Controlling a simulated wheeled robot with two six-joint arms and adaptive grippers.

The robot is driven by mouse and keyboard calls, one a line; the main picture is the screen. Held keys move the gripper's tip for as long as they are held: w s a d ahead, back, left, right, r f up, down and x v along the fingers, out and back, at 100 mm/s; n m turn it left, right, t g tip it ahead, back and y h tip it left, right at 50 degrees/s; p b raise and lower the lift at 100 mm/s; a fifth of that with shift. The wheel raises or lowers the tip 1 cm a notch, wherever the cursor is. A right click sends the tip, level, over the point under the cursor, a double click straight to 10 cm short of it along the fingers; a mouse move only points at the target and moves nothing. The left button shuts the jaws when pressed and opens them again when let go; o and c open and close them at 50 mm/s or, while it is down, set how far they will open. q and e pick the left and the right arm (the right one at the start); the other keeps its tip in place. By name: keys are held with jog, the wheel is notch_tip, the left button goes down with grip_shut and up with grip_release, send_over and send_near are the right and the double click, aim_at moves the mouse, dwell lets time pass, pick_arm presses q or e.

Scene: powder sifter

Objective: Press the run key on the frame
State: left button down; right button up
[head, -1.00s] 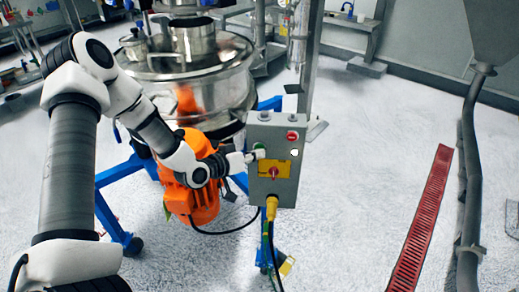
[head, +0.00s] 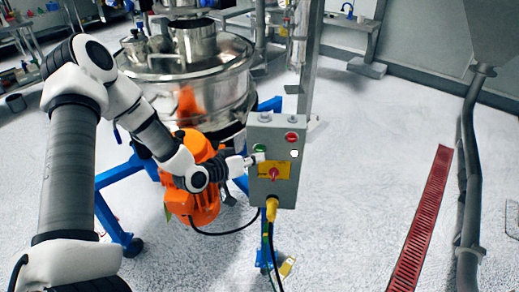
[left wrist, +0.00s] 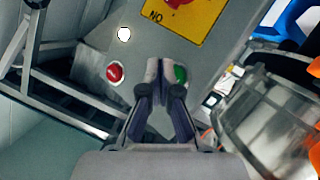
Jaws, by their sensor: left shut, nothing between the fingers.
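The grey control box (head: 284,192) on the frame carries a green button (head: 259,148), a red button (head: 291,137), a small white button or lamp (head: 294,154) and a red rotary switch (head: 273,174) on a yellow plate. The key labels are too small to read. My left gripper (head: 258,158) is shut and empty, its tips just below the green button. In the left wrist view, the closed fingertips (left wrist: 161,68) are beside the green button (left wrist: 181,75) and partly cover it. I cannot tell whether they touch the box. My right gripper is not in view.
The steel sifter (head: 205,75) and its orange motor (head: 204,205) stand left of the box on a blue frame (head: 112,219). A yellow plug (head: 271,208) and cables hang below the box. A red floor grate (head: 421,220) lies to the right, with open floor between.

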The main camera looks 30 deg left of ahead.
pick_arm(q)
jog(key=shift+s+d, duration=0.1)
jog(key=shift+s, duration=0.05)
jog(key=s, duration=0.1)
jog(key=s+d, duration=0.1)
jog(key=s, duration=0.1)
jog(key=s+d+p, duration=0.1)
jog(key=shift+s+d, duration=0.1)
jog(key=shift+s, duration=0.1)
dwell(0.3)
dwell(0.6)
jog(key=s+d+f+m+g, duration=0.2)
jog(key=s+d+f+g, duration=0.25)
jog(key=f, duration=0.35)
jog(key=s+d+f+m+g, duration=0.1)
jog(key=s+d+f+g, duration=0.2)
jog(key=s+d+f, duration=0.4)
jog(key=s+a+f+g+y, duration=0.1)
jog(key=s+f+g+y, duration=0.1)
jog(key=s, duration=0.5)
jog(key=s+a+f+n+g+y, duration=0.1)
jog(key=s+a+f+g, duration=0.1)
jog(key=s+f+g, duration=0.2)
jog(key=s+f, duration=0.1)
jog(key=s, duration=0.2)
jog(key=shift+s+a+g+y, duration=0.25)
jog(key=shift+s+g+y, duration=0.05)
jog(key=shift+g+y, duration=0.1)
